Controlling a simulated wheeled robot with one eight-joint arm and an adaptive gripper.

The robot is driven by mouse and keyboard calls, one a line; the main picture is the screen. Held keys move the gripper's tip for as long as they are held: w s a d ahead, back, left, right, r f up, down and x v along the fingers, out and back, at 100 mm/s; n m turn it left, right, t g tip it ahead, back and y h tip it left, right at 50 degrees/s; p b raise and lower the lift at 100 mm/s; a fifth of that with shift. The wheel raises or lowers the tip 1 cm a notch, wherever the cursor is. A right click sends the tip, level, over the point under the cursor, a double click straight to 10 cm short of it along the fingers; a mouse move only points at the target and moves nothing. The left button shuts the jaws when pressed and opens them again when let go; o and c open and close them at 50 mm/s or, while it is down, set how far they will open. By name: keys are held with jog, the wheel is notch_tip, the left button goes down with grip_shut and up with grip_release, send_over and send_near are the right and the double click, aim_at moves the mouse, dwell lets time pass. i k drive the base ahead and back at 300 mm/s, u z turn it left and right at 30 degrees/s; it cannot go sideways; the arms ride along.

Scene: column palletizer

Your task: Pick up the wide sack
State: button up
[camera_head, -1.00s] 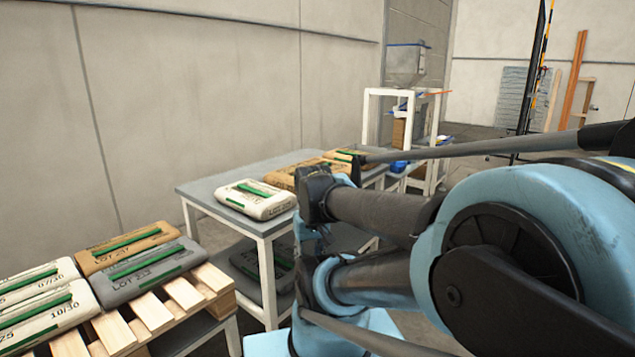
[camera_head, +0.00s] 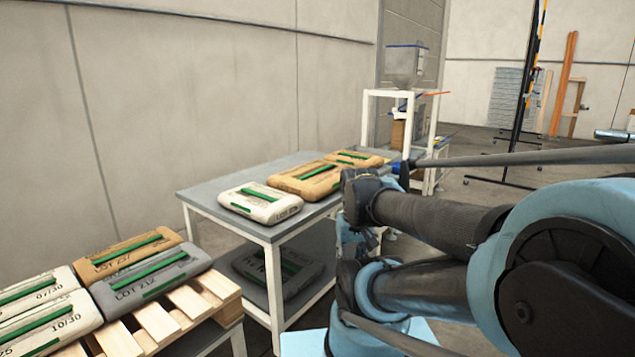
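Three sacks lie flat in a row on the grey table. The nearest is a white sack (camera_head: 260,202) with a green stripe. Behind it is a larger tan sack (camera_head: 305,180), which looks the widest of the row. A smaller tan sack (camera_head: 354,158) lies at the far end. I cannot tell for certain which one is the wide sack. My arm crosses the right side of the picture, to the right of the table. My gripper's fingers cannot be made out, so its opening does not show.
A wooden pallet (camera_head: 183,318) at lower left holds a brown sack (camera_head: 127,254), a grey sack (camera_head: 150,277) and white sacks (camera_head: 45,320). The table (camera_head: 205,190) has a lower shelf with a dark sack (camera_head: 278,268). A hopper on a white frame (camera_head: 369,118) stands behind.

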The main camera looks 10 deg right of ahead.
aim_at(314, 181)
jog(key=i, duration=1)
